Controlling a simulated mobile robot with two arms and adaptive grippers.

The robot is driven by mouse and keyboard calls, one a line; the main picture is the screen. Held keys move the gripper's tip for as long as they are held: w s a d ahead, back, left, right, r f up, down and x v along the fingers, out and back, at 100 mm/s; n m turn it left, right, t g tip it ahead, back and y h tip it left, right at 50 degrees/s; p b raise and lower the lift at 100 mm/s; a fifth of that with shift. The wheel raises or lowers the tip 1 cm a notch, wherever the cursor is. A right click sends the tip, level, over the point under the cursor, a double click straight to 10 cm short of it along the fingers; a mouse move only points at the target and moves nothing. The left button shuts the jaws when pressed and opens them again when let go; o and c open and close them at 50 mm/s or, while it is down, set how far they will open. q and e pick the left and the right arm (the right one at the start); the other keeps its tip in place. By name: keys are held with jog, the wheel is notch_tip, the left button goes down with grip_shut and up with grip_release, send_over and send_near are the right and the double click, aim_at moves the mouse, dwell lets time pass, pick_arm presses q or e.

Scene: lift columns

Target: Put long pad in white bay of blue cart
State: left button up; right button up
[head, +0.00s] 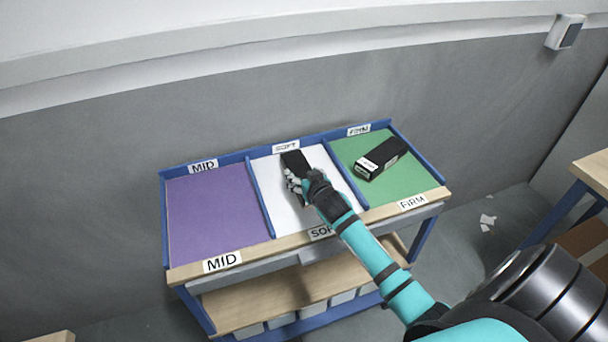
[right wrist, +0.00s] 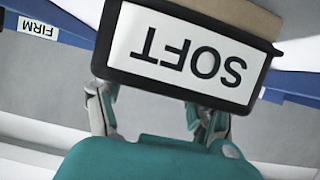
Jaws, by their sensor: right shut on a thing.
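The blue cart (head: 205,163) has a purple bay, a white bay (head: 280,216) marked SOFT in the middle, and a green bay. My right gripper (head: 297,184) is over the white bay, shut on a black pad (head: 294,160). In the right wrist view the pad (right wrist: 120,70) sits across the fingers of the gripper (right wrist: 152,110), with its white SOFT label upside down. I cannot tell whether the pad touches the bay floor. My left gripper is not in view.
Another black pad (head: 382,157) with a white label lies in the green bay (head: 403,188), marked FIRM. The purple bay (head: 215,220), marked MID, is empty. Low blue dividers separate the bays. A wooden-topped table (head: 594,168) stands at the right; a grey wall is behind.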

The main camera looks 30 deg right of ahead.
jog(key=o, duration=1.6)
jog(key=shift+f, duration=0.1)
jog(key=shift+o, duration=0.2)
jog(key=v, duration=1.2)
jog(key=shift+a+b, duration=0.1)
jog(key=shift+b, duration=0.3)
